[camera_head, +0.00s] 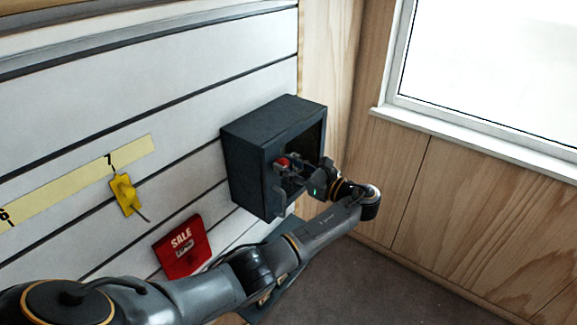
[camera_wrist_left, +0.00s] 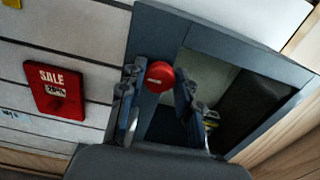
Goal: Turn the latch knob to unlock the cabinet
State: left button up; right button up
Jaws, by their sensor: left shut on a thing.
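The cabinet (camera_head: 244,150) is a dark blue-grey box on the slatted wall, with a frame around a dark see-through or open front; I cannot tell which. Its round red latch knob (camera_head: 283,162) sits on the left side of the front frame. The knob also shows in the left wrist view (camera_wrist_left: 160,76), between the two fingers. My left gripper (camera_head: 290,169) is shut on the knob at the cabinet's front; it also shows in the left wrist view (camera_wrist_left: 157,92). The fingers partly hide the knob's base. My right gripper is not in view.
A red SALE sign (camera_head: 182,247) hangs on the wall left of and below the cabinet. A yellow item (camera_head: 124,194) hangs farther left under a yellow strip (camera_head: 70,180). A wood-panelled wall (camera_head: 470,200) with a window stands at the right. Grey floor shows below.

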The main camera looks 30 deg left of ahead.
pick_arm(q)
jog(key=shift+n, duration=0.3)
jog(key=shift+s+f+n+b, duration=0.1)
jog(key=shift+n+b, duration=3.6)
jog(key=shift+n, duration=0.65)
jog(key=shift+s+f+n+b, duration=0.1)
jog(key=shift+n+b, duration=3.6)
jog(key=shift+n, duration=0.65)
jog(key=o, duration=1.1)
jog(key=shift+o, duration=0.2)
